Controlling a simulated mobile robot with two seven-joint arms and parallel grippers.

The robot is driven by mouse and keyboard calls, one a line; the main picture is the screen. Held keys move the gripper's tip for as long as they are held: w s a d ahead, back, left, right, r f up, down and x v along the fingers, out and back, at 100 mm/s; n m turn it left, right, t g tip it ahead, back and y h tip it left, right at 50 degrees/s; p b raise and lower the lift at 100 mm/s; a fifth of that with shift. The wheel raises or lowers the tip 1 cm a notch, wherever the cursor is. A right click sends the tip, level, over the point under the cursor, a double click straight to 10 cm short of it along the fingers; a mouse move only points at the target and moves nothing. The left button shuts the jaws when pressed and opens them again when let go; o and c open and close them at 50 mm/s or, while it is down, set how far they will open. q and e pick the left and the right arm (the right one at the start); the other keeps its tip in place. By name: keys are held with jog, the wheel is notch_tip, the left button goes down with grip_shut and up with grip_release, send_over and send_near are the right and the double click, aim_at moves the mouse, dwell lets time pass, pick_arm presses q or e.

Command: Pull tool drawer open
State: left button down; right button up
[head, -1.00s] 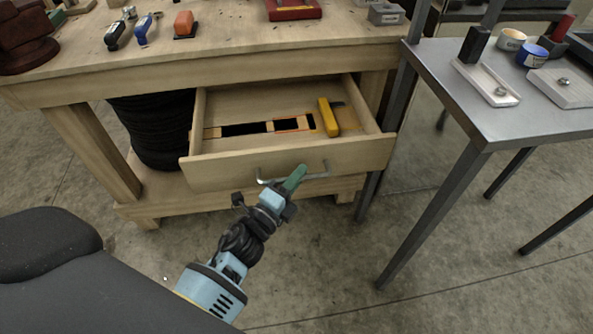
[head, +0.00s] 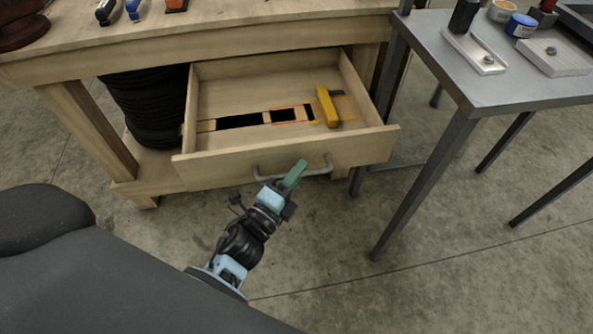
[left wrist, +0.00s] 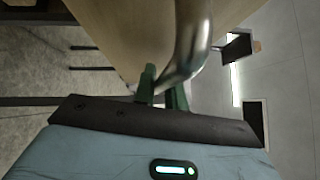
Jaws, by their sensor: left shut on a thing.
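The wooden tool drawer (head: 235,165) stands pulled out from the workbench in the head view. Its curved metal handle (head: 258,172) is on the drawer front. My left gripper (head: 297,172) is at the handle, and its green fingers are shut on it. In the left wrist view the handle (left wrist: 192,45) passes between the green fingers (left wrist: 162,92), in front of the wooden drawer front (left wrist: 125,30). A yellow-handled tool (head: 326,105) lies inside the drawer at the right. My right gripper is not in view.
The wooden workbench (head: 220,38) is above the drawer, with a stack of black tires (head: 148,115) beneath it at the left. A grey metal table (head: 500,90) stands close at the right. Concrete floor (head: 320,260) is clear in front.

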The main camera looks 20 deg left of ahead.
pick_arm(q)
jog(key=c, duration=1.5)
grip_release()
jog(key=shift+o, duration=0.2)
jog(key=v, duration=0.7)
jog(key=shift+s+b, duration=0.3)
jog(key=shift+s, duration=0.1)
jog(key=shift+a, duration=0.15)
